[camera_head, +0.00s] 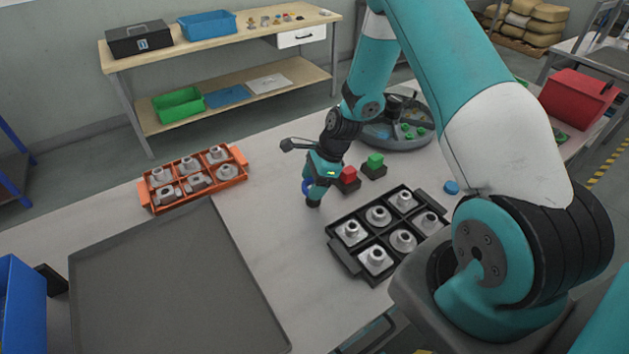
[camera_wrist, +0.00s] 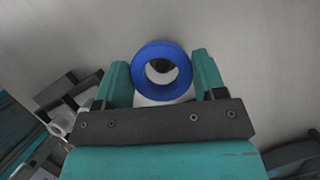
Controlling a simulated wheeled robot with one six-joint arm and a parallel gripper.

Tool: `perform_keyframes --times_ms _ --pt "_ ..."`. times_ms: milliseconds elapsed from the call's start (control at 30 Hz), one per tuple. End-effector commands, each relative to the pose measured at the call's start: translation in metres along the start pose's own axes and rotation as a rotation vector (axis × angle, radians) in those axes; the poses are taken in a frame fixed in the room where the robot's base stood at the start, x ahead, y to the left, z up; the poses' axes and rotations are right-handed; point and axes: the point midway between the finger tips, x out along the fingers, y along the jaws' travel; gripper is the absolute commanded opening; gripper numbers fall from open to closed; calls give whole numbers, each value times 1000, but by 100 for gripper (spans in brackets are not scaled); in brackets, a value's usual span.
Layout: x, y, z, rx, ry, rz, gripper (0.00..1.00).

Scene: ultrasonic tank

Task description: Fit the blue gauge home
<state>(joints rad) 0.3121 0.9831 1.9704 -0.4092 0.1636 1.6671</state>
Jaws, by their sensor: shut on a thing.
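The blue gauge is a thick blue ring, seen face-on in the wrist view (camera_wrist: 161,45) between the two teal fingers of my gripper (camera_wrist: 163,78). My gripper is shut on it and part of its lower side is hard to make out. In the head view, a small part of the blue gauge (camera_head: 306,187) shows at the left side of my gripper (camera_head: 315,192), low over the table. A small black piece (camera_head: 313,203) shows just below; I cannot tell whether it touches the gauge.
A black tray (camera_head: 346,263) of grey metal parts is in front-right, an orange tray (camera_head: 236,152) left.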

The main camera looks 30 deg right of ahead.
Motion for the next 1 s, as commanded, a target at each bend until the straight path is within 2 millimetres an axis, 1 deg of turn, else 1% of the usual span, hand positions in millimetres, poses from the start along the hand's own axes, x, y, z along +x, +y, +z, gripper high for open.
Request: perform_keyframes --times_ms 467,1000 --pt "1 0 0 0 0 0 33" --pt "8 0 -3 -1 0 -1 33"
